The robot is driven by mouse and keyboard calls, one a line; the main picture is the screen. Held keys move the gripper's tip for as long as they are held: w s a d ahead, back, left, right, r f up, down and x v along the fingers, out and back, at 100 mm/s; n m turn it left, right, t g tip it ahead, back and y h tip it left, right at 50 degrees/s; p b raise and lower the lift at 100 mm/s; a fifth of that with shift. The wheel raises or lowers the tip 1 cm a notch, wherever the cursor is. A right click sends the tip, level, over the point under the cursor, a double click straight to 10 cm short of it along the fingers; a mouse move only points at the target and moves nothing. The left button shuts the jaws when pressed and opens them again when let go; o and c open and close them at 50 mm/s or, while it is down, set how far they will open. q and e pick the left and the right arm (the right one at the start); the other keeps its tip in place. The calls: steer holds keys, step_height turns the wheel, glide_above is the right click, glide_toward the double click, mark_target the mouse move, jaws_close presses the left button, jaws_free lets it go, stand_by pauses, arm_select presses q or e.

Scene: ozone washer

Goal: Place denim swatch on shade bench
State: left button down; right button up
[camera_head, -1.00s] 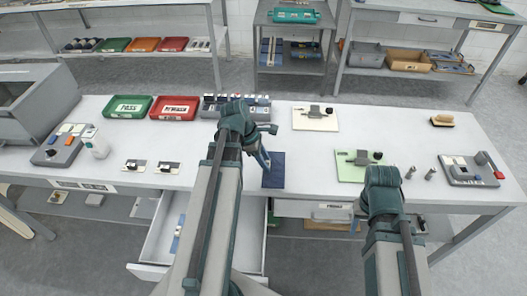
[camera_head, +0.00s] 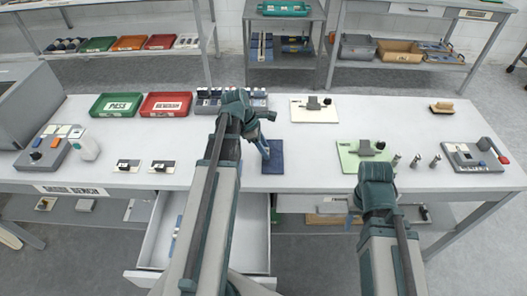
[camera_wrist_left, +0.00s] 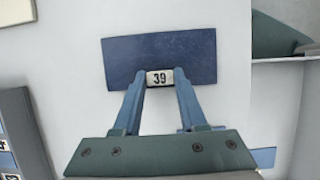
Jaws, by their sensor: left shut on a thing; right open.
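The denim swatch (camera_head: 273,160) is a dark blue rectangle over the white top of the bench labelled shade bench (camera_head: 215,172), near its front edge. In the left wrist view the swatch (camera_wrist_left: 190,50) lies flat across the top middle, with a white tag marked 39 on its near edge. My left gripper (camera_wrist_left: 159,78) is shut on the swatch at this tag. In the head view my left gripper (camera_head: 265,150) is at the swatch. I cannot tell whether the swatch touches the bench. My right gripper (camera_head: 353,220) is open, mostly hidden by its arm, near the bench's front edge.
An open drawer (camera_head: 147,277) lies below the bench's front edge. A green tray (camera_head: 116,113) and a red tray (camera_head: 166,113) stand at the back left. A cream board (camera_head: 314,117) and a green board (camera_head: 350,160) lie to the right. Bare top surrounds the swatch.

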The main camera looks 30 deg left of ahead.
arm_select(q)
steer(key=shift+f, duration=0.2)
steer(key=shift+c, duration=2.3)
jaws_free()
steer(key=shift+r, duration=0.1)
steer(key=shift+r, duration=0.2)
steer(key=shift+s+a+r+p, duration=0.1)
steer(key=shift+a+r+p, duration=0.05)
steer(key=shift+r+p, duration=0.45)
steer(key=p+v, duration=1)
steer(key=shift+r, duration=0.35)
steer(key=shift+a, duration=0.1)
